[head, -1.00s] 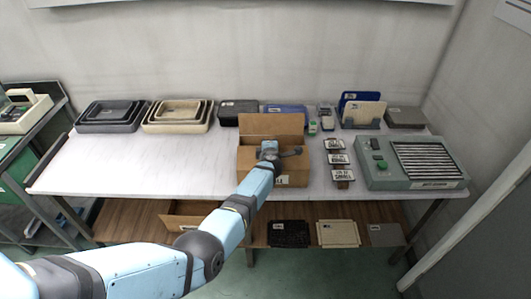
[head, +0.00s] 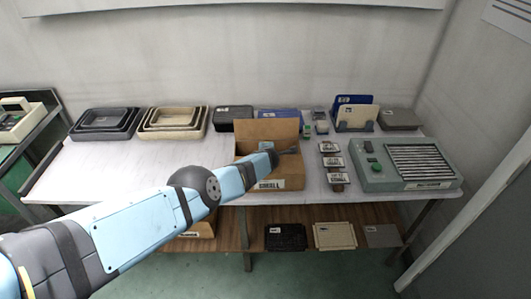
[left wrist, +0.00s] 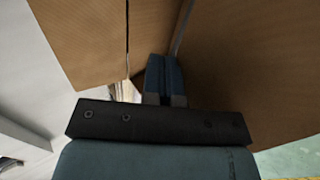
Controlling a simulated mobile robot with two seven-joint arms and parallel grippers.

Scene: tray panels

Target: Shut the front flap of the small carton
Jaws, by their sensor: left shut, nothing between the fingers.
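The small carton (head: 243,176) is brown cardboard and stands near the front edge of the table, with a white label on its front. Its back flap (head: 267,131) stands raised. My left gripper (head: 292,150) is shut and empty, at the carton's top, in front of the raised flap. In the left wrist view the closed fingers (left wrist: 165,68) lie between two cardboard panels, one at left (left wrist: 75,40) and one at right (left wrist: 250,70). I cannot tell the front flap's exact position, as my wrist covers part of the carton's top. My right gripper is in neither view.
Nested grey trays (head: 104,122) and beige trays (head: 174,122) stand at the back left. Labelled tags (head: 332,162) lie just right of the carton, beside a grey-green machine (head: 408,165). The left front of the white table (head: 90,170) is clear. A wooden shelf (head: 350,214) holds panels below.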

